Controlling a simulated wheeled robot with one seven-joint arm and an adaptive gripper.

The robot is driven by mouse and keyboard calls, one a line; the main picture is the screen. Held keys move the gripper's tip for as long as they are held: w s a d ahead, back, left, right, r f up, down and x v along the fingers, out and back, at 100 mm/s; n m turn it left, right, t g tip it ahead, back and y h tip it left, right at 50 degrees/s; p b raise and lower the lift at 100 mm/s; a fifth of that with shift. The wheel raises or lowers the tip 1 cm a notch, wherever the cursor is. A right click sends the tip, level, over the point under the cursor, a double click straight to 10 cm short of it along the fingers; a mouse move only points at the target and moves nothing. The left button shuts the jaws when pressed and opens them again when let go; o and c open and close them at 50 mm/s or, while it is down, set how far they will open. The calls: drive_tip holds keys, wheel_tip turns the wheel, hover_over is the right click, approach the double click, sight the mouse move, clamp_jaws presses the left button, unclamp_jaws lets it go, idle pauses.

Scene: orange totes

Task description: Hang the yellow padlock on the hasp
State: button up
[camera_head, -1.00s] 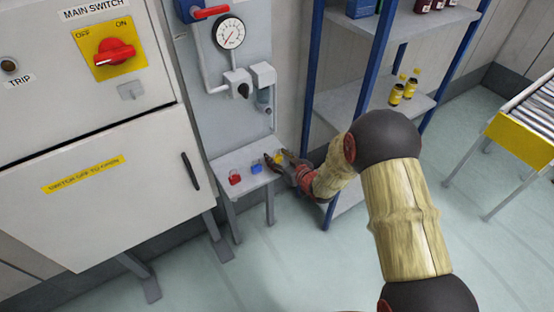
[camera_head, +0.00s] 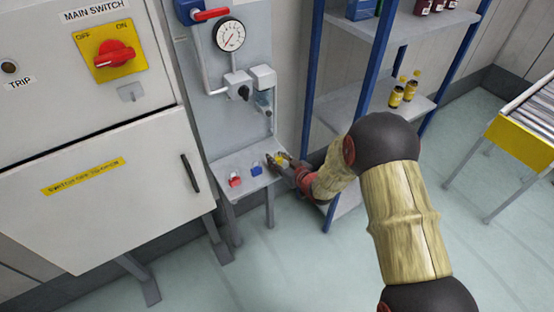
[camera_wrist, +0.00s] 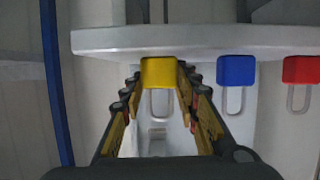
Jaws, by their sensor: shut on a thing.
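The yellow padlock (camera_wrist: 158,72) is between the two fingers of my gripper (camera_wrist: 159,80) in the wrist view, its shackle pointing toward the bottom of the picture. My gripper is shut on it. In the head view the yellow padlock (camera_head: 279,160) shows small at the right end of the grey bench, partly hidden by my gripper (camera_head: 281,161). I cannot tell whether it still touches the bench top. A small grey hasp-like plate (camera_head: 131,91) is on the cabinet below the red main switch (camera_head: 115,53), which points toward ON.
A red padlock (camera_head: 235,180) and a blue padlock (camera_head: 256,169) lie on the grey bench (camera_head: 225,165), left of my gripper. A blue-framed shelf (camera_head: 370,85) stands close on the right. A gauge panel (camera_head: 205,110) rises behind the bench.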

drive_tip(key=shift+r+p, duration=1.5)
drive_tip(key=shift+r, duration=1)
drive_tip(key=shift+c, duration=0.4)
drive_tip(key=s+d, duration=0.5)
drive_tip(key=s, duration=0.3)
drive_tip(key=shift+s+d+p, duration=0.2)
drive_tip(key=shift+d+p, duration=0.1)
drive_tip(key=shift+p, duration=0.1)
